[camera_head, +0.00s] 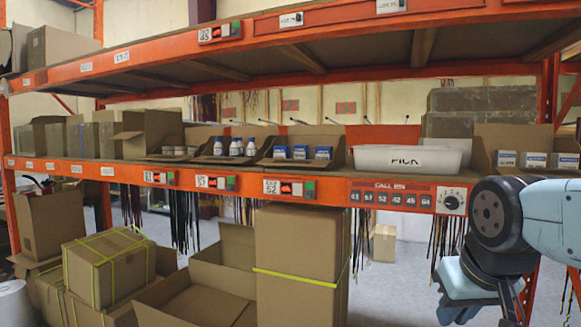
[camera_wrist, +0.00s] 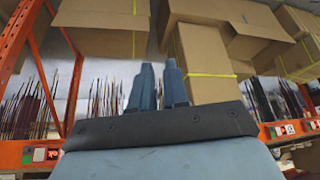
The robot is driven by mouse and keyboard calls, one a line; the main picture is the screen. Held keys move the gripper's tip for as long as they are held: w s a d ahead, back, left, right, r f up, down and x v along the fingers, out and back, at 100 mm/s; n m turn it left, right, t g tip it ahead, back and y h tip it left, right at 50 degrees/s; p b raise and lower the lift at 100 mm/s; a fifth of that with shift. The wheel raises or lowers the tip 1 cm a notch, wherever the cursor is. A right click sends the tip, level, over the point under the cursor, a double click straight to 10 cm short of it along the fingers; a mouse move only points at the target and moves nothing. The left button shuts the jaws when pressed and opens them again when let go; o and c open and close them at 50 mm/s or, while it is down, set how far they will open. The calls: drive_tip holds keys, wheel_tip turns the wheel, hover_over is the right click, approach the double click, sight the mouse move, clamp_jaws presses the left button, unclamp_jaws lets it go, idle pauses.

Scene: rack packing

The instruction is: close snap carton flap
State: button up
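Open brown cartons stand below the rack in the head view: one in the middle (camera_head: 228,262) with raised flaps, one in front of it (camera_head: 190,303), and one at the left (camera_head: 50,222). I cannot tell which is the snap carton. My gripper shows in the wrist view (camera_wrist: 158,72), with its two dark fingers slightly apart and nothing between them. Brown cartons, one with a spread flap (camera_wrist: 230,45), are beyond the fingers, with no contact visible. In the head view my arm hangs at the far right, away from the cartons; its fingertips are not clear there.
The orange rack (camera_head: 330,186) crosses the view with a shelf above and below. The middle shelf holds a white tray (camera_head: 410,159) and bins of small boxes. A tall yellow-strapped carton (camera_head: 300,235) stands right of the open cartons. Bare floor lies between it and my arm.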

drive_tip(key=shift+w+d, duration=0.1)
drive_tip(key=shift+w, duration=0.2)
drive_tip(key=n+t+y, duration=0.8)
drive_tip(key=n+t, duration=0.4)
drive_tip(key=n, duration=1.2)
approach(292, 162)
drive_tip(key=w+a, duration=0.4)
drive_tip(key=w, duration=0.1)
drive_tip(key=shift+w+a, duration=0.15)
drive_tip(key=shift+a, duration=0.05)
